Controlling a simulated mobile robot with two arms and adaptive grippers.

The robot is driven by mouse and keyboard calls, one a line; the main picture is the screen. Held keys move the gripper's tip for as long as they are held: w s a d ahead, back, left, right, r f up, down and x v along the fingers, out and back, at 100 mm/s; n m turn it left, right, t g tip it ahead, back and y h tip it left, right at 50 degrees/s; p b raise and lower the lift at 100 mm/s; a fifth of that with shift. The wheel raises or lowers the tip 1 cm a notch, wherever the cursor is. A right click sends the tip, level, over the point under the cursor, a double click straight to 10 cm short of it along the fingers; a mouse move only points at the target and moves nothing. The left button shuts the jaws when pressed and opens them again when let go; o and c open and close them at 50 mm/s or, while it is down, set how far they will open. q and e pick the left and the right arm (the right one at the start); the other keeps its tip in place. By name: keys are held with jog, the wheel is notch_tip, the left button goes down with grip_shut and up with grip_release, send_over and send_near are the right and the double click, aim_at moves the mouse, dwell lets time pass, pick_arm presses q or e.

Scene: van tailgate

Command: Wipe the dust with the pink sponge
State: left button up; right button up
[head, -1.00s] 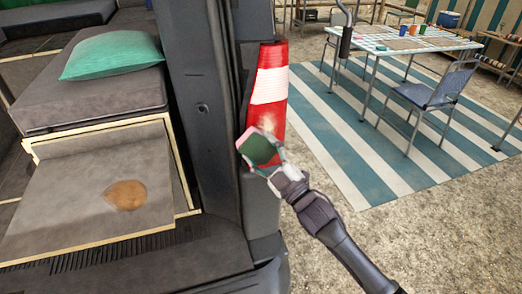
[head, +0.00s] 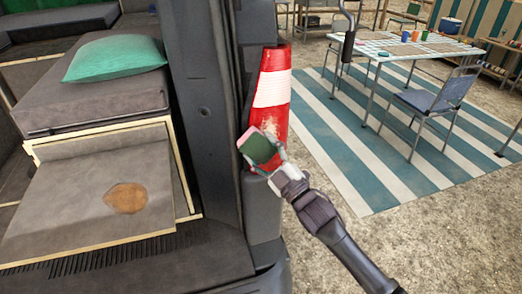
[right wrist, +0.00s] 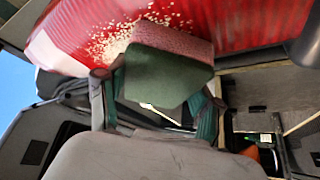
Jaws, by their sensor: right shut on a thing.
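The pink sponge (head: 250,140) has a dark green side, which also shows in the right wrist view (right wrist: 166,76). My right gripper (head: 270,162) is shut on it. The sponge is in front of the lower part of a red and white cone (head: 273,88), pink side towards the cone. I cannot tell whether they touch. Pale specks of dust (right wrist: 128,32) lie on the cone's red surface beside the sponge in the right wrist view. A brown patch (head: 126,197) lies on the grey board at left. My left gripper is not in view.
The cone stands against the van's dark rear pillar (head: 200,110). A teal cushion (head: 115,57) lies on the grey mattress (head: 95,100). To the right are a table (head: 430,48), a folding chair (head: 440,97) and a striped mat (head: 350,150). The gravel at lower right is clear.

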aim_at(262, 139)
jog(key=shift+w+d, duration=0.2)
jog(key=shift+d, duration=0.6)
jog(key=shift+w+d, duration=0.2)
jog(key=shift+d, duration=0.55)
jog(key=shift+w+d, duration=0.35)
jog(key=shift+d, duration=0.45)
jog(key=shift+w+d, duration=0.3)
jog(key=shift+d, duration=0.5)
jog(key=shift+r+p, duration=0.65)
jog(key=shift+r, duration=0.35)
jog(key=shift+s+a+f, duration=0.1)
jog(key=shift+s+a, duration=0.25)
jog(key=shift+a, duration=0.5)
jog(key=shift+s+a, duration=0.3)
jog(key=shift+a, duration=0.5)
jog(key=shift+s+a, duration=0.2)
jog(key=shift+a, duration=0.6)
jog(key=shift+s+a, duration=0.2)
jog(key=shift+a, duration=0.55)
jog(key=shift+r+p, duration=0.95)
jog(key=shift+p, duration=0.15)
jog(key=shift+w+d+f, duration=0.1)
jog(key=shift+w+d, duration=0.1)
jog(key=shift+d, duration=0.35)
jog(key=shift+w+d, duration=0.3)
jog(key=shift+d, duration=0.6)
jog(key=shift+w+d, duration=0.3)
jog(key=shift+d, duration=0.65)
jog(key=shift+w+d, duration=0.3)
jog(key=shift+d, duration=0.6)
